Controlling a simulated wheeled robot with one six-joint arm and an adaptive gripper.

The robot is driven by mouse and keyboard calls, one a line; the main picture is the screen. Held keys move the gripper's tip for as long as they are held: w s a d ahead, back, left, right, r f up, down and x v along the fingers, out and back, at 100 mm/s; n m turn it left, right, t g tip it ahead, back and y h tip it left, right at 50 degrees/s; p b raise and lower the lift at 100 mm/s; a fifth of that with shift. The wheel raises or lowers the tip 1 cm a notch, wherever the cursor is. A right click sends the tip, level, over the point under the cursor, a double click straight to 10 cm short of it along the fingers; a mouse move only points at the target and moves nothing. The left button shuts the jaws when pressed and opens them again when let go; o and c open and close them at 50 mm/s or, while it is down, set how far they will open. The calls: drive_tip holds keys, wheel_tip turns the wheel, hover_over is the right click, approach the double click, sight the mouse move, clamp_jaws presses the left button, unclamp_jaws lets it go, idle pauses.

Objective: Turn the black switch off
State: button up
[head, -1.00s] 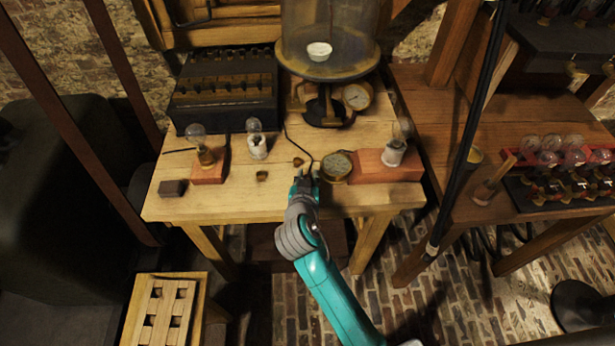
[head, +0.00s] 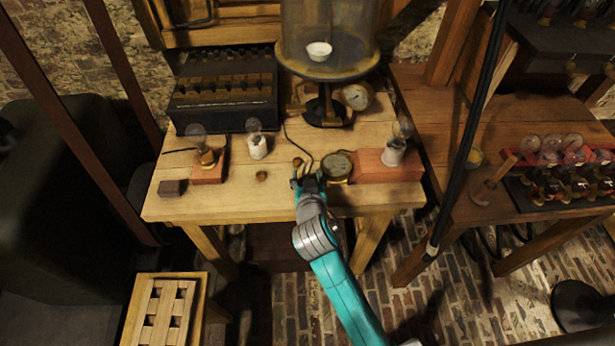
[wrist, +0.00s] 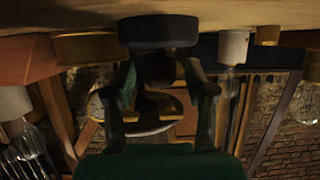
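The black switch shows in the wrist view, which is upside down, as a round black base (wrist: 158,30) with a darker knob (wrist: 158,68) on it. My gripper (wrist: 165,92) is open, with one finger on each side of the knob. I cannot tell whether either finger touches it. In the head view my gripper (head: 309,183) is low over the front part of the wooden table (head: 235,205), just left of the round brass gauge (head: 338,166). There the switch is mostly hidden by my gripper, and its on or off position cannot be read.
A white lamp holder (head: 258,148) and a bulb on a red block (head: 207,172) stand to the left. A red block with a lamp (head: 385,168) lies right of the gauge. A glass bell (head: 328,40) stands behind. The table's front left is mostly clear.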

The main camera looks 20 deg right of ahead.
drive_tip(key=v, duration=1.2)
drive_tip(key=shift+s+f, duration=0.1)
